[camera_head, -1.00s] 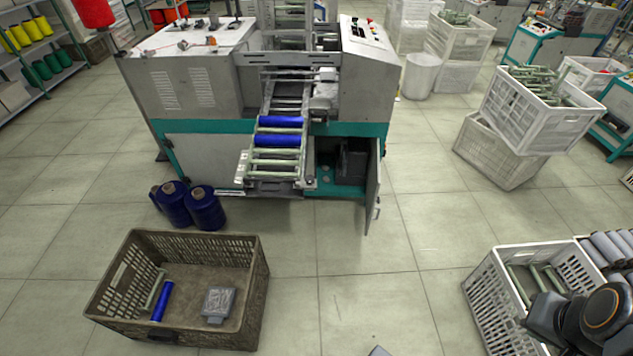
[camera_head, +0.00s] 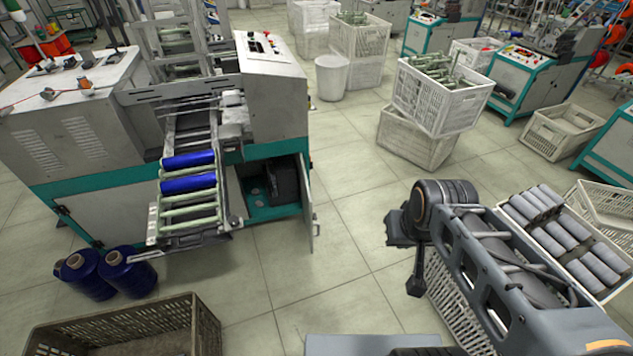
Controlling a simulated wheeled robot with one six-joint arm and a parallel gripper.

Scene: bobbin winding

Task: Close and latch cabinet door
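The cabinet door (camera_head: 307,205) hangs open at the lower right front of the grey and teal winding machine (camera_head: 270,95). It is swung outward and seen nearly edge-on, with a small light latch or handle (camera_head: 316,230) near its lower outer edge. Behind it the cabinet opening (camera_head: 262,212) shows a teal floor and a dark unit inside. My arm reaches in from the lower right. My gripper (camera_head: 414,284) appears as a small dark end hanging below the arm's round joint, to the right of the door and apart from it. Its fingers are not clear.
A roller chute (camera_head: 190,205) with blue bobbins juts out left of the cabinet. Blue thread cones (camera_head: 125,272) stand on the floor, and a brown crate (camera_head: 205,330) is at the bottom left. White crates (camera_head: 440,105) stand to the right. The floor before the door is clear.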

